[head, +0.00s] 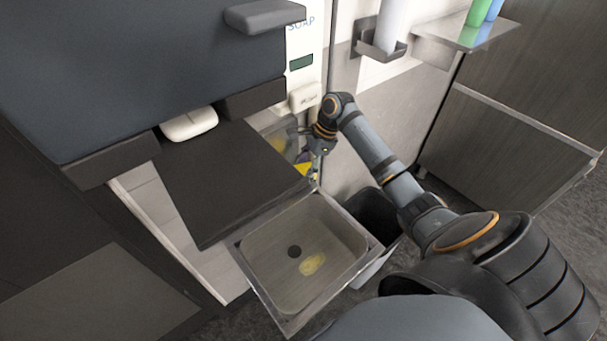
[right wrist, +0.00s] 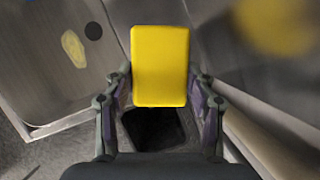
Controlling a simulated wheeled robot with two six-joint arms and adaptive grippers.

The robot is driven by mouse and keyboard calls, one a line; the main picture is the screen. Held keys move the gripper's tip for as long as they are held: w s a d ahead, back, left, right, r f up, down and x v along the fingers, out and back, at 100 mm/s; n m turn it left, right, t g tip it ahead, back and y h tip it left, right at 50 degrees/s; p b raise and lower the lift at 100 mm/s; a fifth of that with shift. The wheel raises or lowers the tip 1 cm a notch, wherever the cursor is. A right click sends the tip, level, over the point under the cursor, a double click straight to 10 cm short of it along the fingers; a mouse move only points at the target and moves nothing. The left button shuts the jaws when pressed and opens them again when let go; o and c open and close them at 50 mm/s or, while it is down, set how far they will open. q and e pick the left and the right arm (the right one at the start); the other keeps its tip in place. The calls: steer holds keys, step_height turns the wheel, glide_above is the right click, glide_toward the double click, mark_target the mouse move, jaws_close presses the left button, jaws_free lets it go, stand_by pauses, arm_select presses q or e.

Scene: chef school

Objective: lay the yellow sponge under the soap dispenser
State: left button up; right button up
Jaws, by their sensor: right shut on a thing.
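The yellow sponge (right wrist: 160,65) is held between the two fingers of my right gripper (right wrist: 160,90). In the head view a small part of the sponge (head: 304,166) shows beside the right gripper (head: 315,168), above the back edge of the sink. The white soap dispenser (head: 304,50), marked SOAP, is on the wall above and behind the gripper. The sponge is below the dispenser's lower end and apart from it; exact alignment is hard to tell. My left gripper is not in view.
The metal sink (head: 272,232) has a drain and a yellow patch, seemingly a reflection. A dark flat panel (head: 215,180) borders it on the left. A dark bin (head: 372,212) stands right of the sink. A metal wall holder (head: 378,50) and shelf (head: 450,32) are at upper right.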

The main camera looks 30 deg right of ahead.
steer(key=shift+a, duration=0.2)
step_height(320, 180, down, 4)
steer(key=shift+r, duration=0.15)
steer(key=o, duration=1)
steer(key=shift+o, duration=0.2)
steer(key=v, duration=0.7)
steer(key=shift+d+r, duration=0.1)
steer(key=shift+r, duration=0.25)
